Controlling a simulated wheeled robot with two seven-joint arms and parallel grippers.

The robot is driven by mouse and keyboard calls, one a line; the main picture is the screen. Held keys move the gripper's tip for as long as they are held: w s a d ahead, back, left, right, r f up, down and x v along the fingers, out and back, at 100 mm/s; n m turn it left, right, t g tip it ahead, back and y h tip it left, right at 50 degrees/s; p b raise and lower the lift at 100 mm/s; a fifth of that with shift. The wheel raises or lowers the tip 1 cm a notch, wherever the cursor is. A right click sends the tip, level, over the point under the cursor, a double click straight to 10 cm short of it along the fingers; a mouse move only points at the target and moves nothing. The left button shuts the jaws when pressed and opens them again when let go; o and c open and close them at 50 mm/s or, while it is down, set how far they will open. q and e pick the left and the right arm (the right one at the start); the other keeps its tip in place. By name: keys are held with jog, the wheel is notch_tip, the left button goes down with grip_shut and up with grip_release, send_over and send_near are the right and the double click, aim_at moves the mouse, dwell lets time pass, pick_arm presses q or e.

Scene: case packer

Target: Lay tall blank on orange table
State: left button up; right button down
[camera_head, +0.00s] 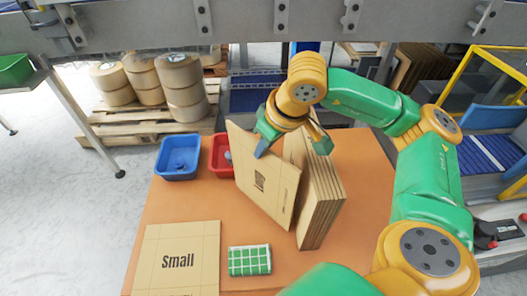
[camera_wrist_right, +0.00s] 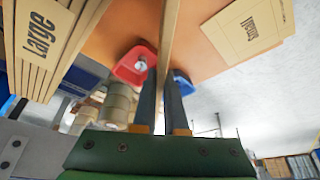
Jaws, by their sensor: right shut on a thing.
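My right gripper (camera_head: 264,147) is shut on the upper part of a cardboard blank (camera_head: 262,195). The blank is upright and a little tilted over the orange table (camera_head: 190,205); its dark print is too skewed to read. I cannot tell whether its lower edge touches the table. In the right wrist view the blank (camera_wrist_right: 169,40) shows edge-on between the fingers of the right gripper (camera_wrist_right: 161,90). My left gripper is not in view.
A stack of upright boards (camera_head: 323,205), marked Large in the wrist view (camera_wrist_right: 40,35), stands just right of the blank. A flat Small blank (camera_head: 178,245), a green-white checked block (camera_head: 249,260), a blue bin (camera_head: 179,157) and a red bin (camera_head: 219,155) are on the table.

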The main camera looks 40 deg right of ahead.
jog(key=shift+w+f, duration=0.2)
jog(key=shift+f, duration=0.45)
jog(key=c, duration=1)
grip_release()
